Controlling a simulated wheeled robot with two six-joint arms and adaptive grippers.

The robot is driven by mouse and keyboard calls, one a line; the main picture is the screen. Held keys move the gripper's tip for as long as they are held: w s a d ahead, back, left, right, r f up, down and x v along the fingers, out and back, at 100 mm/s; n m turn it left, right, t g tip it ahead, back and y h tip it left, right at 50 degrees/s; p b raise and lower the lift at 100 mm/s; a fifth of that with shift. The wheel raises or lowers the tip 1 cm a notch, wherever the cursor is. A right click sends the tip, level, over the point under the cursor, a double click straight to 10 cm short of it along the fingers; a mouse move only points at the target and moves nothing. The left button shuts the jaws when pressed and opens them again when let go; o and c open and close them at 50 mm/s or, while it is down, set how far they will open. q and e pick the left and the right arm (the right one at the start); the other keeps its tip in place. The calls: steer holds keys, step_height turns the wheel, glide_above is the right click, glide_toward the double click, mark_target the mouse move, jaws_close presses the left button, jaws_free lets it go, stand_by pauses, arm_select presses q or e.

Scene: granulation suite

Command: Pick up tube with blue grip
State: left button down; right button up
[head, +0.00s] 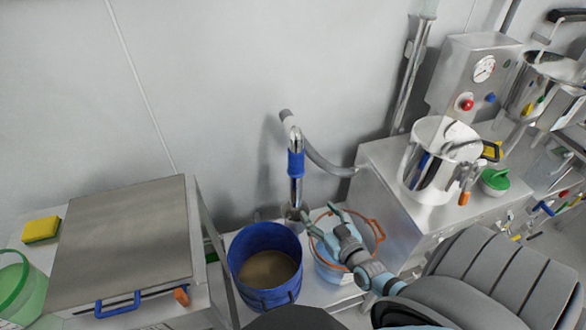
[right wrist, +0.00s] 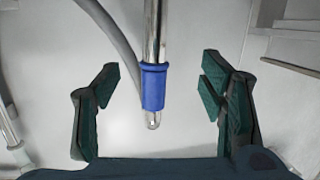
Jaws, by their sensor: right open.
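The tube with the blue grip (head: 296,164) hangs upright near the wall in the head view, its metal top bending into a grey hose. In the right wrist view the blue grip (right wrist: 153,88) shows between the two finger pads, with the metal tube above it and a short metal tip below. My right gripper (head: 322,217) is open and empty, below and to the right of the grip in the head view. I see no contact between the pads and the tube. My left gripper is not in view.
A blue bucket (head: 243,245) with brownish contents stands below the tube. A steel cabinet (head: 385,175) carries a steel pot (head: 418,170) on the right. A metal-topped bench (head: 125,230) stands left.

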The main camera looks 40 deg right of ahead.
steer(key=t, duration=0.2)
glide_toward(300, 162)
steer(key=w+b, duration=0.2)
steer(key=w, duration=0.2)
steer(key=w+d+b, duration=0.1)
steer(key=w+b, duration=0.1)
steer(key=w, duration=0.2)
steer(key=w+d+b, duration=0.1)
steer(key=w+b, duration=0.1)
steer(key=w, duration=0.2)
steer(key=shift+f, duration=0.25)
steer(key=shift+w+r, duration=0.1)
steer(key=shift+w, duration=0.1)
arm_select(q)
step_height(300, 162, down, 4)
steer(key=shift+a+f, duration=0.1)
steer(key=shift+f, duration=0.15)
arm_select(e)
steer(key=shift+w, duration=0.1)
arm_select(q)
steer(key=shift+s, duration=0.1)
arm_select(e)
steer(key=shift+r, duration=0.15)
jaws_close()
